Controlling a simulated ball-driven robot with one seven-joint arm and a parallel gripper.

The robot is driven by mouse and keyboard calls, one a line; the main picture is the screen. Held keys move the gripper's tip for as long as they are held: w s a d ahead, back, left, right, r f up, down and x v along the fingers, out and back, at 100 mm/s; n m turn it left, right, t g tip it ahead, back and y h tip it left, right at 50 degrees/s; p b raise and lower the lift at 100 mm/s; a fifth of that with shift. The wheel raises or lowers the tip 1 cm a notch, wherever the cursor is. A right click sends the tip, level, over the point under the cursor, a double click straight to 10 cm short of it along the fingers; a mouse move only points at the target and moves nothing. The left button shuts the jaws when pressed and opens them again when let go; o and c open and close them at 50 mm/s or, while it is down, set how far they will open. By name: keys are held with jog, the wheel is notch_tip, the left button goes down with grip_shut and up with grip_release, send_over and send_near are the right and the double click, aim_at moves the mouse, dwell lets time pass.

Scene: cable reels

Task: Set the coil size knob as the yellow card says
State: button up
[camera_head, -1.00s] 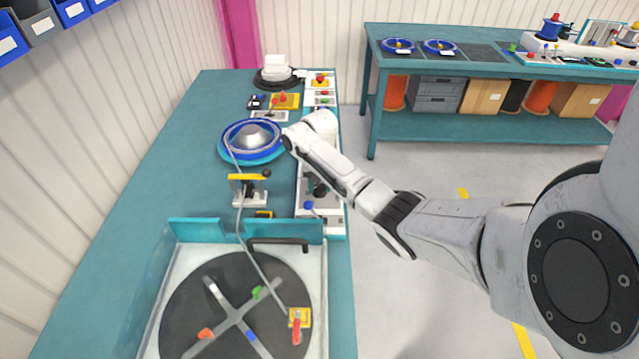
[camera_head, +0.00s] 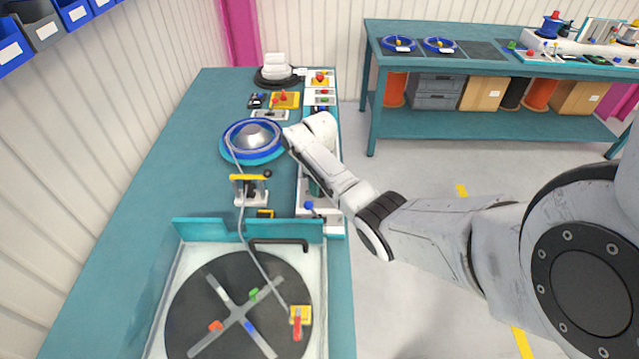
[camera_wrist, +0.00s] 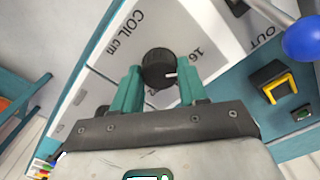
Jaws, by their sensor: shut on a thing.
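The coil size knob (camera_wrist: 158,64) is black and round with a white pointer mark, which points right in the wrist view. It sits on a white panel (camera_wrist: 112,62) printed "COIL cm", with a "16" on the right of the knob. My gripper (camera_wrist: 158,84) has its two teal fingers shut on the knob, one on each side. Other scale numbers are hidden or cut off. In the head view my arm covers most of the panel and the knob cannot be made out. I cannot make out a yellow card with readable writing.
A blue-knobbed lever (camera_wrist: 302,38) and a yellow-framed black part (camera_wrist: 278,82) are close on the right. On the teal bench stand a blue reel (camera_head: 252,139), a yellow-topped cable device (camera_head: 250,188) and a dark turntable (camera_head: 195,300) with cable running to it.

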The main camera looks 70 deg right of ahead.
jog(key=shift+n, duration=0.6)
jog(key=o, duration=1.1)
jog(key=shift+c, duration=0.2)
notch_tip(320, 180, up, 11)
jog(key=shift+b, duration=0.35)
jog(key=shift+f, duration=0.1)
